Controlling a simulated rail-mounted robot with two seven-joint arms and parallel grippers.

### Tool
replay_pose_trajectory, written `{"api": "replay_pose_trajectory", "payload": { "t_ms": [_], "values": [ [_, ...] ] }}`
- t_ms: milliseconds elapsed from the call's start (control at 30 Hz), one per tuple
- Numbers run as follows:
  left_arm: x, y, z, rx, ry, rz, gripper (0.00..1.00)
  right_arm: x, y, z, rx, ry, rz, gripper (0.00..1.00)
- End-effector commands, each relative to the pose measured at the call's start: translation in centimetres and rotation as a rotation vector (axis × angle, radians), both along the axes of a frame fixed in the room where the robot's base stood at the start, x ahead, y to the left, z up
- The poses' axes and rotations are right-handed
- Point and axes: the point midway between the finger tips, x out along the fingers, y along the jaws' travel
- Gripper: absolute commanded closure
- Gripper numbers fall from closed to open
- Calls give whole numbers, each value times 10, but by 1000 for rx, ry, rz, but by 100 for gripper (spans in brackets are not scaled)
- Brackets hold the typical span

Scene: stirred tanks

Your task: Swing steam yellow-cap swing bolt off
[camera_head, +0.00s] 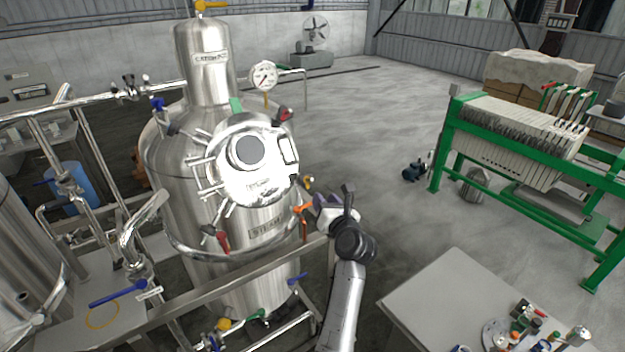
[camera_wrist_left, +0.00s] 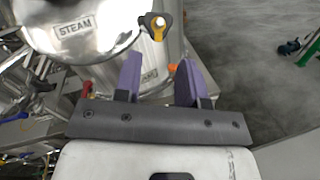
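The steam tank (camera_head: 190,165) is a shiny steel vessel with a round lid (camera_head: 262,182) marked STEAM; the lid also shows in the wrist view (camera_wrist_left: 50,32). The yellow-cap swing bolt (camera_head: 308,182) is at the lid's right edge. In the wrist view its yellow cap (camera_wrist_left: 158,20) is just ahead of my fingertips, between their lines. My left gripper (camera_head: 322,201) is beside the tank, right of and slightly below the yellow cap. In the wrist view its purple fingers (camera_wrist_left: 160,62) are apart with nothing gripped. My right gripper is not in view.
An orange-cap bolt (camera_head: 303,210) is close by the gripper, below the yellow one. Red-cap bolts (camera_head: 222,240) and (camera_head: 285,114) are around the lid. A steel rail (camera_head: 235,278) crosses the tank's front.

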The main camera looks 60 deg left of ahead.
Motion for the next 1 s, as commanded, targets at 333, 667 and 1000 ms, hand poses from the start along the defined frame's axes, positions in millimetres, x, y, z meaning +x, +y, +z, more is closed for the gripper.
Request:
{"api": "replay_pose_trajectory", "payload": {
  "t_ms": [333,667,1000],
  "values": [
    [11,62,3,1,3,1,63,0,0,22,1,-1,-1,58],
    [17,89,1,1,1,0,63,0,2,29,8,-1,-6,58],
    [17,93,0,1,1,0,63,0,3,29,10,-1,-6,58]
  ]
}}
